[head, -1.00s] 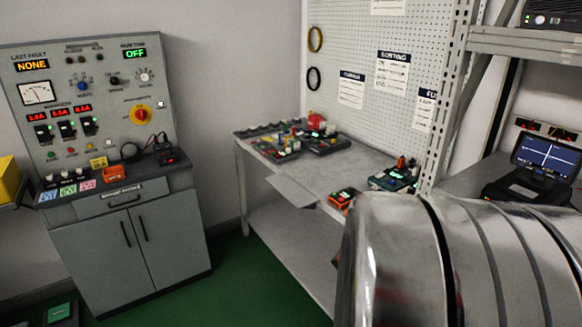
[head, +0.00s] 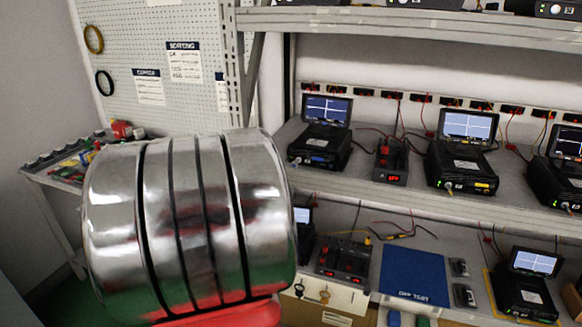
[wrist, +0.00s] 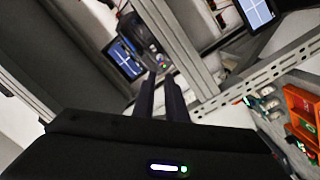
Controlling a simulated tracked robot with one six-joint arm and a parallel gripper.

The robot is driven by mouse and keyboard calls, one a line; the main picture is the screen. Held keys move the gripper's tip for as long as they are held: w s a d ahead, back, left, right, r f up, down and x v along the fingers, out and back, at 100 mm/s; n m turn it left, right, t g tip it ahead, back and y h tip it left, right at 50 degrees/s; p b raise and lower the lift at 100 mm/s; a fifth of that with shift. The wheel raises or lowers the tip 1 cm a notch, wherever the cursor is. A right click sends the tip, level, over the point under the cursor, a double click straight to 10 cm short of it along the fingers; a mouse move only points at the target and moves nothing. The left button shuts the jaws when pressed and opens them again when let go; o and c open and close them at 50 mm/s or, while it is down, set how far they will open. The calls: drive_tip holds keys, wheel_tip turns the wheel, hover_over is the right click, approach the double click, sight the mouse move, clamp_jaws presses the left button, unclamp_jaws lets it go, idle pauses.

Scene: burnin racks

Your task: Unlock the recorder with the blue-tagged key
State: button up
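Several recorder-like units with lit screens stand on the rack in the head view: one at left (head: 320,150), one in the middle (head: 464,165), one at right (head: 568,175) and one on the lower shelf (head: 526,297). I cannot tell which is the recorder for the key. Small key-like items (head: 299,288) hang on a pale panel below the lower shelf; a blue tag cannot be made out. In the wrist view, my gripper (wrist: 160,78) has two dark fingers close together with nothing visible between them. My gripper is not visible in the head view.
My shiny arm link covers the left centre of the head view. A blue mat (head: 413,277) lies on the lower shelf beside a red-lit unit (head: 342,262). A rack upright (head: 236,75) stands left of the recorders. A workbench (head: 50,180) is at far left.

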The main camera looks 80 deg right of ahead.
sight(297, 160)
drive_tip(key=d, duration=0.3)
drive_tip(key=s+d, duration=0.1)
drive_tip(key=d, duration=0.7)
drive_tip(key=shift+s+d, duration=0.25)
drive_tip(key=shift+s, duration=0.05)
drive_tip(key=shift+c, duration=0.2)
clamp_jaws()
